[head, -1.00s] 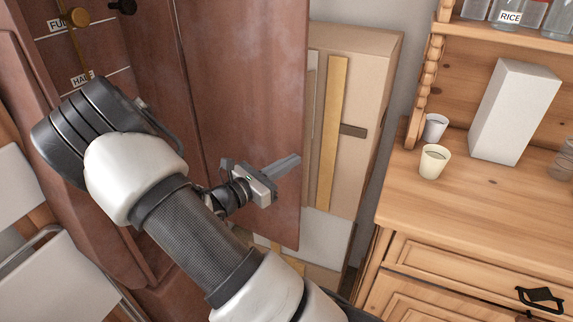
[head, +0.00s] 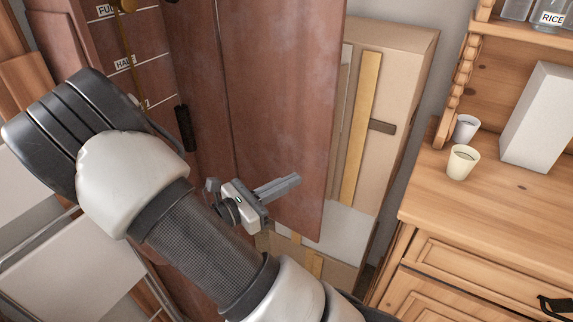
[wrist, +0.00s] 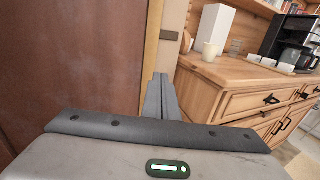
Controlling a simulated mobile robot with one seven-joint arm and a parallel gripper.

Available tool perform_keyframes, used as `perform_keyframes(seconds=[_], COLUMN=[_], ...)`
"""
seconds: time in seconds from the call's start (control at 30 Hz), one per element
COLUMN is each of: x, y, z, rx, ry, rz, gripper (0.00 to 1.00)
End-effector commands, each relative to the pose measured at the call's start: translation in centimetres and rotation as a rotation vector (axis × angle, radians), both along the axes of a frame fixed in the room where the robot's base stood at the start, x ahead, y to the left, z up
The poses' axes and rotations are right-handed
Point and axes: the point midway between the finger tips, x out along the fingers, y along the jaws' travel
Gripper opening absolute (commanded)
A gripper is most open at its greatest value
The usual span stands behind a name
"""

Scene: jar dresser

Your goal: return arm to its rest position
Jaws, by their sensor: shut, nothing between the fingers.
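My gripper (head: 285,187) is in the middle of the head view, with its fingers together and nothing between them. It points to the right, in front of a reddish-brown door panel (head: 285,90). My arm runs from the lower middle up to the left and folds back towards the gripper. In the wrist view the closed fingers (wrist: 160,95) point ahead, towards the gap between the brown panel and the wooden dresser.
The wooden dresser (head: 470,205) stands at the right, bearing a cream cup (head: 461,162), a white cup (head: 466,127) and a white box (head: 540,120). A tall cardboard box (head: 405,90) stands behind the panel. White chairs (head: 75,255) are at the lower left.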

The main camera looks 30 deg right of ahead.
Motion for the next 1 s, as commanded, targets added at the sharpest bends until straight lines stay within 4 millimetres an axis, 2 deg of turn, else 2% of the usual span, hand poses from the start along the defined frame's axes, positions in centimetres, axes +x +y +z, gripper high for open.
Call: perform_keyframes(seconds=[0.27, 0.37, 0.53, 0.6, 0.77, 1.0], x=[-0.9, -2.9, -7.9, -9.6, -12.5, -14.5], y=[-0.1, -0.9, -1.0, -0.3, 2.3, 7.2], z=[0.4, 1.1, 2.6, 3.2, 5.4, 10.9], rx=[0.048, 0.167, 0.493, 0.63, 0.933, 1.36], ry=[-0.029, -0.102, -0.318, -0.421, -0.668, -1.066], rz=[-0.039, -0.137, -0.392, -0.494, -0.7, -0.927], gripper=[0.0, 0.0, 0.0, 0.0, 0.0, 0.0])
